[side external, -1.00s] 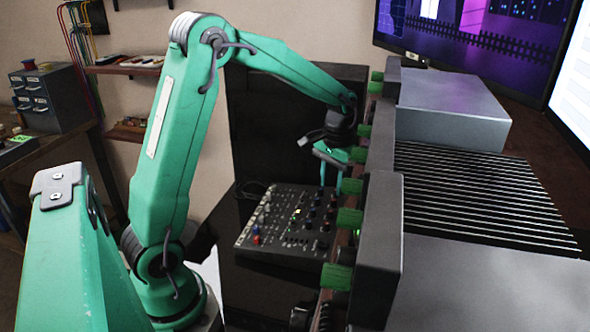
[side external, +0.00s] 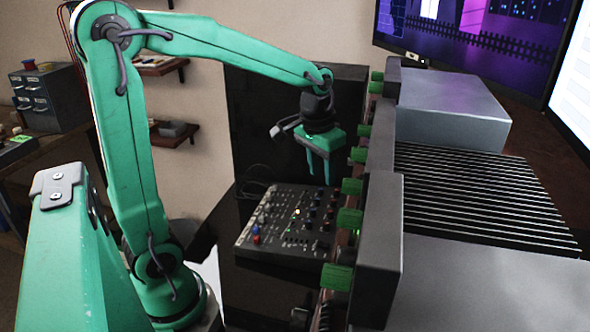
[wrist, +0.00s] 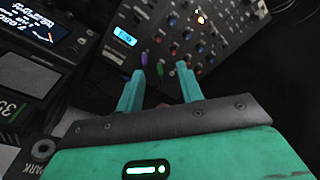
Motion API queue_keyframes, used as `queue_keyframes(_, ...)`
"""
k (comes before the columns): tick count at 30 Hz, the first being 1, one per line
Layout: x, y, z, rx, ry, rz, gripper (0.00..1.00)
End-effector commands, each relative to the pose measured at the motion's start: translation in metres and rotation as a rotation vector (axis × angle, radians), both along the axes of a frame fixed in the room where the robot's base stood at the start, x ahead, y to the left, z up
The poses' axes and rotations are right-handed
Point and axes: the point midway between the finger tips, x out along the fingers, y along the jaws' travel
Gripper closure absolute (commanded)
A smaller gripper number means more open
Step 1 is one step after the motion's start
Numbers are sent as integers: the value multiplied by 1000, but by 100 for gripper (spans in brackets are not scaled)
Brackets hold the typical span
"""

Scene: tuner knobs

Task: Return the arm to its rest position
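My gripper (side external: 318,170) is teal and hangs above the far part of the mixer in the side external view, with its fingers pointing down. In the wrist view its two fingers (wrist: 158,80) stand apart with nothing between them. Green tuner knobs (side external: 348,218) sit in a row along the rail to the right of the gripper. The gripper is apart from the knobs and holds nothing. My arm is bent, with its elbow raised high at the upper left and the forearm sloping down to the right.
A mixer (side external: 290,222) with coloured knobs lies below the gripper; it also shows in the wrist view (wrist: 205,30). Grey boxes (side external: 450,105) and a ribbed black panel (side external: 480,195) stand right of the knob row. A dark device with a screen (wrist: 45,45) is at left in the wrist view.

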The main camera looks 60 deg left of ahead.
Motion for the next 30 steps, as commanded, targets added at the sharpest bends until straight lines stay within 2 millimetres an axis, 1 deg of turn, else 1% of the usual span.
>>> queue_keyframes(1, -8, -4, 7, 3, -23, -9, 63)
queue_keyframes(6, -33, -15, 22, 10, -85, -32, 63)
queue_keyframes(12, -64, -27, 35, 17, -157, -61, 63)
queue_keyframes(18, -93, -36, 41, 22, -231, -89, 63)
queue_keyframes(24, -120, -44, 41, 24, -300, -115, 63)
queue_keyframes(30, -136, -48, 38, 24, -342, -131, 63)
